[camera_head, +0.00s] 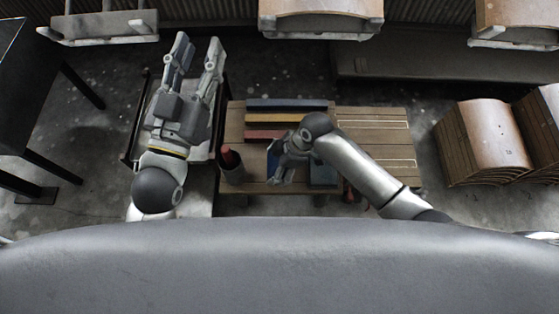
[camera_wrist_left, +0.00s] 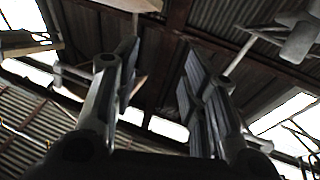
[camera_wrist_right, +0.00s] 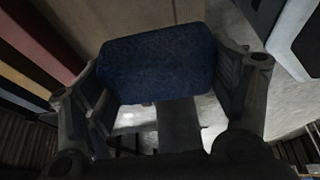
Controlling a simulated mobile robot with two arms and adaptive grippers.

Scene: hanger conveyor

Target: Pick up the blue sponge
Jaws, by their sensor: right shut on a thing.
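The blue sponge (camera_wrist_right: 157,64) is a dark blue rounded block between the two fingers of my right gripper (camera_wrist_right: 160,95) in the right wrist view. The fingers touch its two ends and are shut on it. In the head view a blue patch of the sponge (camera_head: 272,160) shows beside my right gripper (camera_head: 280,176), over the wooden table; the gripper and arm cover most of it. I cannot tell how high it is above the table. My left gripper (camera_head: 199,56) is open and empty at the left; its spread fingers also show in the left wrist view (camera_wrist_left: 155,80).
The wooden table (camera_head: 372,128) bears blue, yellow and red bars (camera_head: 285,119) at its back left. A cup-like container with a red thing (camera_head: 232,165) stands at its left edge. A grey-blue block (camera_head: 323,174) lies right of my right gripper. Curved wooden panels (camera_head: 485,135) stand at the right.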

